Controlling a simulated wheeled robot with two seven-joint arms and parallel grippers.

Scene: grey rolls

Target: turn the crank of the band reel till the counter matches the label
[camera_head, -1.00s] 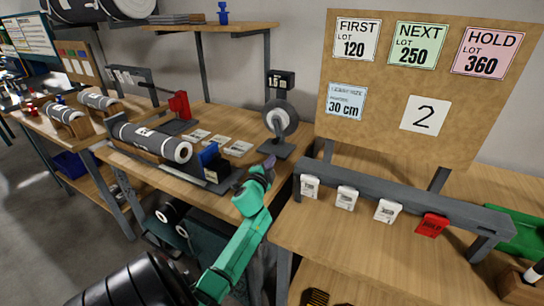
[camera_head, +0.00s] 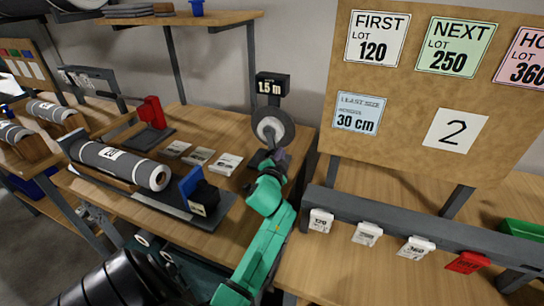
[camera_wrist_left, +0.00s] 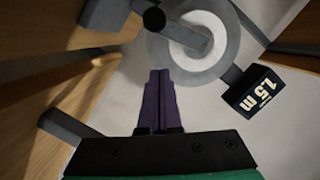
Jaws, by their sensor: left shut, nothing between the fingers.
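The band reel (camera_head: 272,127) is a grey disc with a pale hub on a stand at the bench's right end. Its black counter (camera_head: 271,84) above reads 1.5 m; the counter also shows in the left wrist view (camera_wrist_left: 254,96). In that view the crank (camera_wrist_left: 186,37) crosses the disc (camera_wrist_left: 215,65), with a dark knob at the upper left. My left gripper (camera_head: 279,156) is just below the disc in the head view. Its purple fingers (camera_wrist_left: 160,78) are shut and empty, pointing at the disc's lower edge, apart from the knob. My right gripper is out of view.
A grey roll (camera_head: 120,164) lies left on the bench, beside a blue-and-black slider (camera_head: 199,190). Several cards (camera_head: 199,156) lie between roll and reel. A rail with tags (camera_head: 368,233) and a notice board (camera_head: 405,140) stand right.

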